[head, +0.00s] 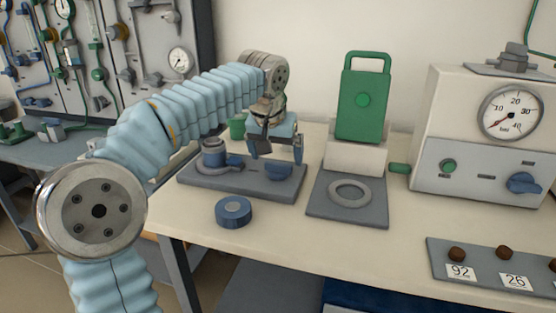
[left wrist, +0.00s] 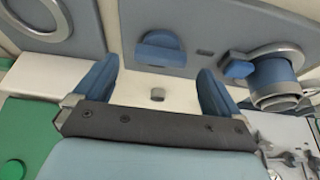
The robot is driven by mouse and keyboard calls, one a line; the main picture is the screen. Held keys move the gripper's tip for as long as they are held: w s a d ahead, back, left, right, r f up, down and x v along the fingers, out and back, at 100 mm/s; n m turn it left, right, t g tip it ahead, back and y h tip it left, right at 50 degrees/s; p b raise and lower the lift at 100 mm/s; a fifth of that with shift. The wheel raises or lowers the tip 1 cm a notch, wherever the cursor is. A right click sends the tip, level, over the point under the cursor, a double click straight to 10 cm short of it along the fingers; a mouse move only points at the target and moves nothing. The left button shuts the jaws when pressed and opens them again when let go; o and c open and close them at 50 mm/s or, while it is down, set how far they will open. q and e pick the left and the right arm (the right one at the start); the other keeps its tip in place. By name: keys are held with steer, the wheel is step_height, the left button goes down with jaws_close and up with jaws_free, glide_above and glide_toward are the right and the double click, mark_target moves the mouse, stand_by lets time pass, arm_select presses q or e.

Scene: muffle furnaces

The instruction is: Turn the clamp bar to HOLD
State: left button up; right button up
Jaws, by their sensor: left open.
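A grey fixture plate (head: 252,187) lies on the bench. At its left end stands a blue-grey cylinder (head: 213,155) with a silver ring and a blue bar (head: 234,162) at its side. In the left wrist view that bar (left wrist: 238,69) shows beside the cylinder (left wrist: 276,78). A blue half-round handle (head: 279,171) sits at the plate's right end; it also shows in the left wrist view (left wrist: 160,48). No HOLD mark is readable. My left gripper (head: 276,154) is open and empty above the plate's back edge, its blue fingers apart and touching neither part. My right gripper is not in view.
A blue puck (head: 233,211) stands in front of the plate. Right of it is a green-handled stand (head: 362,105) with a ring (head: 350,193) on its base. A gauge box (head: 480,140) and a numbered sample tray (head: 490,268) are further right. The front middle bench is clear.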

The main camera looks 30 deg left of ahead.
mark_target(278, 169)
arm_select(q)
steer(key=shift+x, duration=1.45)
steer(key=c, duration=1.1)
